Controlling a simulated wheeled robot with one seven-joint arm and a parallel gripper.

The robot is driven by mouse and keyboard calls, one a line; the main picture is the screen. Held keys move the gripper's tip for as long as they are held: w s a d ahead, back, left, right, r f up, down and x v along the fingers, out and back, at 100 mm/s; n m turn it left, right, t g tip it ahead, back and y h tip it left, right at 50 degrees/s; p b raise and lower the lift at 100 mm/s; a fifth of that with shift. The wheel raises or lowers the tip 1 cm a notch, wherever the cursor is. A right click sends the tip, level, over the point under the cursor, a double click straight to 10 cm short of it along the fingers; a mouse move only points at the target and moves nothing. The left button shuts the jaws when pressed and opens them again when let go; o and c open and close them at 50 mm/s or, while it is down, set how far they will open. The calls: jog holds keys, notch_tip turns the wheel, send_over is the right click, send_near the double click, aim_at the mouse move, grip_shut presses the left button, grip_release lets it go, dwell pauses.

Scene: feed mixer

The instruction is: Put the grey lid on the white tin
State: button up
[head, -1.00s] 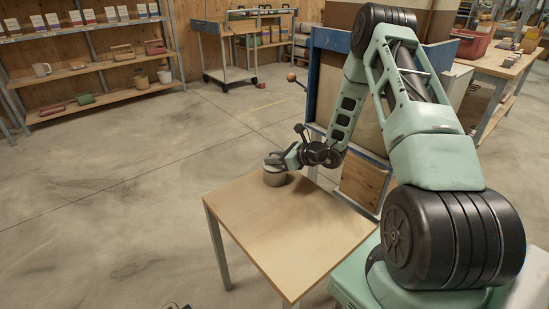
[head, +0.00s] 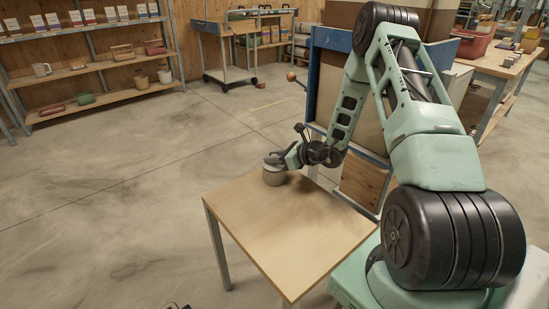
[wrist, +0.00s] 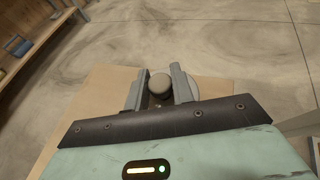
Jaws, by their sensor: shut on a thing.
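The white tin (head: 273,178) stands upright at the far left corner of the wooden table (head: 290,230) in the head view. The grey lid (head: 272,161) is at the top of the tin, in my gripper (head: 282,161). In the wrist view, a rounded grey part of the lid (wrist: 159,83) shows between the two fingers of my gripper (wrist: 157,90), which are shut on it. The lid looks level and very close to the rim or touching it; I cannot tell which. The tin is hidden in the wrist view.
The rest of the tabletop is bare. A blue-edged cabinet (head: 325,95) stands behind my arm at the right. Shelves with mugs and boxes (head: 95,65) and a trolley (head: 228,65) stand at the back.

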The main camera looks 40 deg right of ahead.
jog(key=o, duration=1.5)
jog(key=shift+c, duration=0.2)
jog(key=shift+r, duration=0.1)
jog(key=shift+r+p, duration=3.05)
jog(key=shift+r, duration=1.4)
